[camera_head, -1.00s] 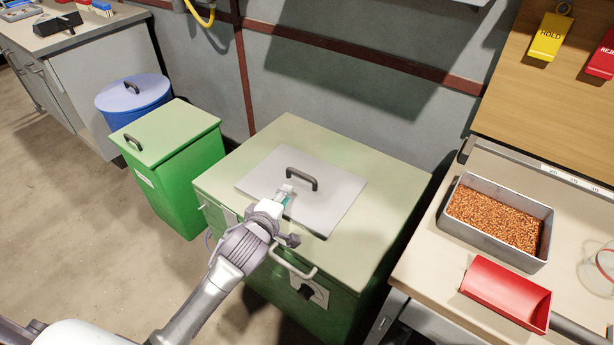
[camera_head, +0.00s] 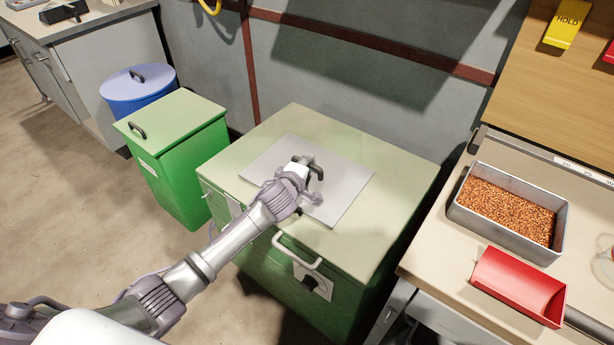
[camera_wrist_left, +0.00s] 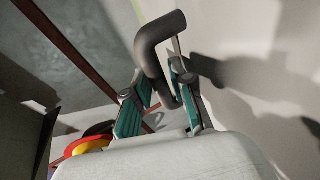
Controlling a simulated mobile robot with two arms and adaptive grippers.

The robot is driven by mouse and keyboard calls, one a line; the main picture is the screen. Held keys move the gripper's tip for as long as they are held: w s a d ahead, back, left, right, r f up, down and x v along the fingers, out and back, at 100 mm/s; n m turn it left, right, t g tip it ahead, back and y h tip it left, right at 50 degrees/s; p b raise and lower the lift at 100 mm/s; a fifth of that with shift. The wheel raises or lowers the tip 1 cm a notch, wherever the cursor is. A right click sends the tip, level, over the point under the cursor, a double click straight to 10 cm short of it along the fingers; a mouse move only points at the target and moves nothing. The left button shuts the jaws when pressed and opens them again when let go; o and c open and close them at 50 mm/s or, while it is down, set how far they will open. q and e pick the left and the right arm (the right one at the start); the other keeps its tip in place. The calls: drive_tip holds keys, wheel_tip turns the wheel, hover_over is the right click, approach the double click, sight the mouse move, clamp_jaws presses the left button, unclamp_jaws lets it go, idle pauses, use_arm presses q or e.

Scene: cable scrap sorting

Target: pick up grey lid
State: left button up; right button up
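The grey lid (camera_head: 345,187) is a flat square plate lying on top of the large green bin (camera_head: 290,118). It has a black bar handle (camera_head: 318,172) near its middle, which also shows large in the left wrist view (camera_wrist_left: 160,45). My left gripper (camera_head: 308,168) is at this handle and hides part of it. In the left wrist view its two teal fingers (camera_wrist_left: 160,95) stand apart, one on each side of the handle bar. Whether they touch the bar is hard to see. My right gripper is in neither view.
A smaller green bin (camera_head: 180,155) with its own handle and a blue round bin (camera_head: 138,88) stand left. The bench (camera_head: 440,245) at right holds a metal tray (camera_head: 460,212) of copper granules and a red scoop (camera_head: 518,285). A wall rises behind the large bin.

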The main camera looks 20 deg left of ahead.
use_arm(q)
drive_tip(key=shift+w, duration=0.25)
clamp_jaws()
drive_tip(key=shift+r, duration=0.1)
